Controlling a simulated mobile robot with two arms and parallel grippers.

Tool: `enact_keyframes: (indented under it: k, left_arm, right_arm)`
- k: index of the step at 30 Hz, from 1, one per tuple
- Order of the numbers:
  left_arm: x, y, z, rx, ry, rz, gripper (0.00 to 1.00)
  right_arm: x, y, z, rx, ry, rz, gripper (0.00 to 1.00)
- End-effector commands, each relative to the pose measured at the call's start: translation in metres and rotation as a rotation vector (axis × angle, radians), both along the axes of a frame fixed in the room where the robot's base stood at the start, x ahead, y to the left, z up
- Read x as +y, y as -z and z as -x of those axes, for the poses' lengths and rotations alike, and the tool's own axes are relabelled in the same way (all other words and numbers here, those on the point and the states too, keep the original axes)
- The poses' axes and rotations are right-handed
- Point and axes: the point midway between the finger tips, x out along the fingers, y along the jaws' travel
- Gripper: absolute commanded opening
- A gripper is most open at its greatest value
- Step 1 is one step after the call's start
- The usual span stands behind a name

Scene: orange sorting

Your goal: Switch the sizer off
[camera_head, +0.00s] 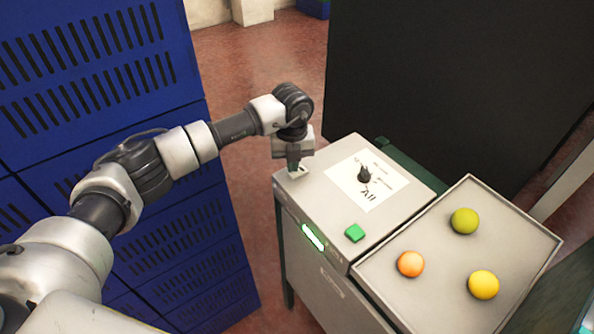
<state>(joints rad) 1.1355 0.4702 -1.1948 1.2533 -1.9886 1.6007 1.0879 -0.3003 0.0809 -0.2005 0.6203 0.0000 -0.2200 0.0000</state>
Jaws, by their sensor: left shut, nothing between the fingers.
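The sizer (320,205) is a grey box-shaped machine in the middle of the head view. Its top has a black knob (364,174) on a white label reading "All", and a green button (355,233) near the front edge. A green strip (313,237) glows on its front face. My left gripper (294,167) is shut and points down at the far left corner of the sizer's top, over a small light plate (299,173). The fingertips look very near or touching it; I cannot tell which. The gripper partly hides that corner. My right gripper is out of view.
A grey tray (444,262) beside the sizer on the right holds a green fruit (464,221), an orange one (410,264) and a yellow one (483,284). Stacked blue crates (185,245) stand at the left. A large dark panel (450,80) stands behind. Reddish floor (240,75) shows between.

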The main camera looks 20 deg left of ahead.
Motion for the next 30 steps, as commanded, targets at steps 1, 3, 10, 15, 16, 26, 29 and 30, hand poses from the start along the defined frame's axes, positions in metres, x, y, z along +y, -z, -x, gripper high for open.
enact_keyframes:
  k: [1,3,10,15,16,26,29,30]
  left_arm:
    - [0.000,0.002,0.000,0.000,0.000,0.000,0.00]
    - [0.000,0.003,0.000,0.000,0.000,0.000,0.00]
    - [0.000,0.006,0.000,0.000,0.000,0.000,0.00]
    - [0.000,0.009,0.000,0.000,0.000,0.000,0.00]
    - [0.000,0.009,0.000,0.000,0.000,0.000,0.00]
    - [0.000,0.014,0.000,0.000,0.000,-0.001,0.00]
    - [0.000,0.016,0.000,0.000,0.000,-0.001,0.00]
    - [0.000,0.016,0.000,0.000,0.000,-0.001,0.00]
  right_arm:
    - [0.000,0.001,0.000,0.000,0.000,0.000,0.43]
    - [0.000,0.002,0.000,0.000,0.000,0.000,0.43]
    - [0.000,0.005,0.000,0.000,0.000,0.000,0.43]
    - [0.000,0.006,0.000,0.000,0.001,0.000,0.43]
    - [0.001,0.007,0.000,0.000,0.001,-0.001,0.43]
    - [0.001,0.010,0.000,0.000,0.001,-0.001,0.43]
    - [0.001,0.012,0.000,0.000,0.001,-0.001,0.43]
    - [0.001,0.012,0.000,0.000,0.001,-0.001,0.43]
